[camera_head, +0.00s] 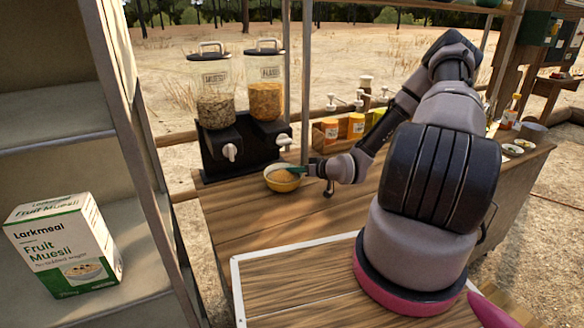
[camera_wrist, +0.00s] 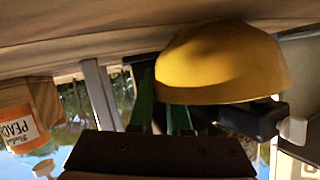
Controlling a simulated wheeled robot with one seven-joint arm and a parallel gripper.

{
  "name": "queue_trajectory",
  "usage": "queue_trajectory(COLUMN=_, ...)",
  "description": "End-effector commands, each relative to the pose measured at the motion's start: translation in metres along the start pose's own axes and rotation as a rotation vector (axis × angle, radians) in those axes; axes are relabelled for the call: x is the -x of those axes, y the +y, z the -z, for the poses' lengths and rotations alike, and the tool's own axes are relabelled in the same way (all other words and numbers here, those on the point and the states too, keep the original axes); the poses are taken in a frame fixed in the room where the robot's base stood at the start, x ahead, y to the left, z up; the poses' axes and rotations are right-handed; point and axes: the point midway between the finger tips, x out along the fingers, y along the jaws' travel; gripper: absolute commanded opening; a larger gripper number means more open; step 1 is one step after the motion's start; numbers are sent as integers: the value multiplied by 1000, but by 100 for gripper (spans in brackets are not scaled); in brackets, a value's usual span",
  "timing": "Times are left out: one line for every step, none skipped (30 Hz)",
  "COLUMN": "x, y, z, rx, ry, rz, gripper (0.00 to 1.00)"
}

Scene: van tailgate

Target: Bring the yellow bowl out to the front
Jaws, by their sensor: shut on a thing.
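The yellow bowl (camera_head: 283,184) is upright on or just above the wooden counter, in front of the cereal dispensers; I cannot tell if it touches the wood. Something tan shows inside it. My gripper (camera_head: 296,170) comes in from the right, its green fingers at the bowl's rim. In the wrist view, which is upside down, the bowl (camera_wrist: 222,68) fills the upper right. My gripper's green fingers (camera_wrist: 164,112) are shut on its rim; the exact contact is partly hidden.
Two cereal dispensers (camera_head: 240,105) stand directly behind the bowl. Orange-labelled jars (camera_head: 331,130) and pump bottles stand at the back, right of a post. A white-outlined area (camera_head: 300,285) of the front counter is clear. A shelf with a Fruit Muesli box (camera_head: 65,245) is at left.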

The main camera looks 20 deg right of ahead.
Motion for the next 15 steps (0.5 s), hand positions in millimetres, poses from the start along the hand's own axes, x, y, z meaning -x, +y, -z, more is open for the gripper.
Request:
queue_trajectory(x=5, y=0, z=-4, rx=-2, ry=-3, rz=-2, gripper=0)
queue_trajectory(x=7, y=-1, z=-5, rx=-3, ry=-3, rz=-2, gripper=0)
queue_trajectory(x=10, y=-2, z=-6, rx=-3, ry=-3, rz=-2, gripper=0)
queue_trajectory(x=13, y=-3, z=-8, rx=-3, ry=-4, rz=-2, gripper=0)
queue_trajectory(x=15, y=-4, z=-9, rx=-3, ry=-4, rz=-2, gripper=0)
queue_trajectory(x=18, y=-5, z=-11, rx=-2, ry=-4, rz=-2, gripper=0)
queue_trajectory(x=20, y=-6, z=-12, rx=-2, ry=-4, rz=-1, gripper=0)
queue_trajectory(x=23, y=-7, z=-13, rx=-2, ry=-3, rz=-1, gripper=0)
queue_trajectory(x=26, y=-7, z=-14, rx=-2, ry=-3, rz=-1, gripper=0)
queue_trajectory(x=28, y=-8, z=-15, rx=-2, ry=-3, rz=-2, gripper=0)
queue_trajectory(x=30, y=-9, z=-17, rx=-2, ry=-3, rz=-2, gripper=0)
queue_trajectory(x=34, y=-10, z=-18, rx=-3, ry=-4, rz=-1, gripper=0)
queue_trajectory(x=36, y=-11, z=-19, rx=-3, ry=-4, rz=-1, gripper=0)
queue_trajectory(x=38, y=-11, z=-20, rx=-3, ry=-3, rz=-2, gripper=0)
queue_trajectory(x=41, y=-12, z=-22, rx=-2, ry=-3, rz=-2, gripper=0)
